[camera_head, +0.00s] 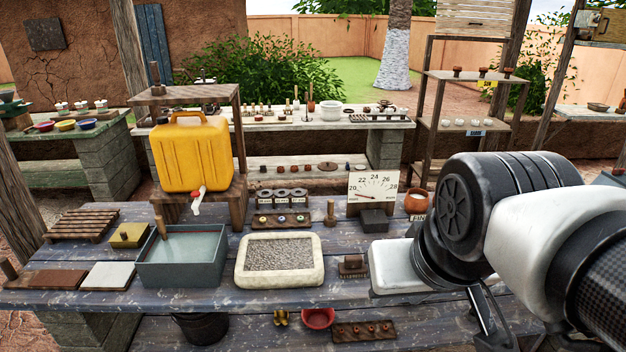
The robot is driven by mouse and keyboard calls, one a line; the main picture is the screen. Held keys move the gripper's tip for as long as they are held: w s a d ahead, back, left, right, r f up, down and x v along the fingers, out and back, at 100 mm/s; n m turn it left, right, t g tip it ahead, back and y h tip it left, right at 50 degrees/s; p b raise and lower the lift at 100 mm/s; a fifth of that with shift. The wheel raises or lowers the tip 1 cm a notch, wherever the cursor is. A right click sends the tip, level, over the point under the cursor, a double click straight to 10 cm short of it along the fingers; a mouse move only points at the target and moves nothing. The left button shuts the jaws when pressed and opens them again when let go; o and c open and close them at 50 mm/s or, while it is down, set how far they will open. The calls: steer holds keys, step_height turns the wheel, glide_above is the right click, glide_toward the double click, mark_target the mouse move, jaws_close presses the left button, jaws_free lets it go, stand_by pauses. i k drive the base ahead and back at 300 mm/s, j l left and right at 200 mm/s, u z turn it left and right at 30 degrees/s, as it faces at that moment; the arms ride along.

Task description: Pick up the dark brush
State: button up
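A small dark brown block with a raised grip on top, which looks like the dark brush (353,267), sits on the blue-grey plank table (215,298). It lies between the pebble-filled cream tray (240,277) and a white slab (390,278). My arm comes in from the right and hides the table's right part. Part of my gripper (487,318) shows below the arm, to the right of the brush and apart from it. Its fingertips are not clear, so I cannot tell whether it is open or shut.
A yellow jerrycan (190,155) stands on a wooden stand at back left. A water-filled grey basin (183,258) is at left. A dial gauge (374,187) and a dark grey block (375,220) stand behind the brush. A red bowl (318,318) sits lower in front.

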mark_target(353, 265)
steer(key=i+z, duration=0.25)
steer(key=i, duration=0.25)
steer(key=i+z, duration=0.3)
steer(key=i, duration=0.25)
